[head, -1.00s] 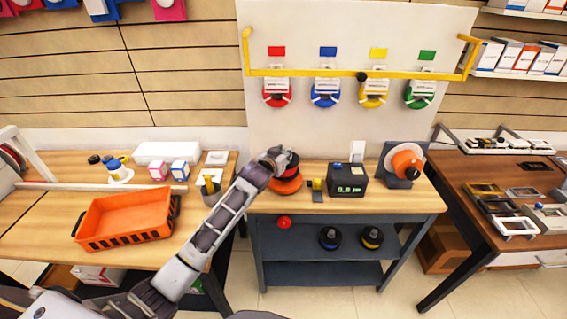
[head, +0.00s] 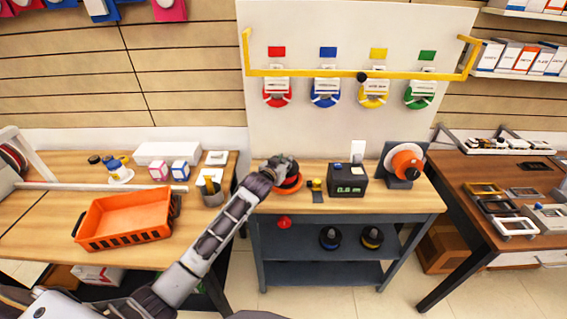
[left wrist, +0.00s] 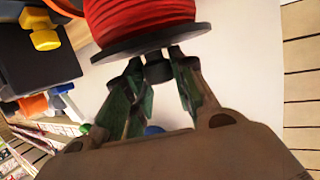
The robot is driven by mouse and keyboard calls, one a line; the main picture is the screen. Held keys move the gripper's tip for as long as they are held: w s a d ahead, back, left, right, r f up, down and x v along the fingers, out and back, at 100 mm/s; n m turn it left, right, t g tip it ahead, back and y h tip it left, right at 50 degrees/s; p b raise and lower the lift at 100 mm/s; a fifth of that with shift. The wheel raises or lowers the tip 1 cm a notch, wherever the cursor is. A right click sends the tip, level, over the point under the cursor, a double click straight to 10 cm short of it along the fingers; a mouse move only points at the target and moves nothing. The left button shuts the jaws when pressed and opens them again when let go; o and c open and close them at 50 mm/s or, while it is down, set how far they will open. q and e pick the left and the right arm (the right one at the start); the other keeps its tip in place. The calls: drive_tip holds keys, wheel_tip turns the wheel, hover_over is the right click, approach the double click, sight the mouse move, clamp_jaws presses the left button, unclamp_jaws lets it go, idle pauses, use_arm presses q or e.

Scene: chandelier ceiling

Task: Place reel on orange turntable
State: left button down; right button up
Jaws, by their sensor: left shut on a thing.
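My left gripper (head: 288,173) is over the orange turntable (head: 289,189) on the middle bench and covers much of it. In the left wrist view the gripper (left wrist: 158,72) is shut on the dark hub of a reel wound with red line (left wrist: 138,15). The reel's black flange (left wrist: 150,42) lies just past the fingertips. In the head view the reel is mostly hidden behind the gripper, so I cannot tell whether it touches the turntable. My right gripper is not in view.
A black display box (head: 346,180) and a small yellow part (head: 317,185) stand right of the turntable. An orange disc machine (head: 404,164) is farther right. A pencil cup (head: 211,191) and an orange crate (head: 125,218) are on the left table.

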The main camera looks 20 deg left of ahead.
use_arm(q)
drive_tip(key=c, duration=1.2)
unclamp_jaws()
drive_tip(key=shift+f, duration=0.1)
drive_tip(key=shift+b+v, duration=0.35)
drive_tip(key=shift+v, duration=5.7)
drive_tip(key=shift+a, duration=0.1)
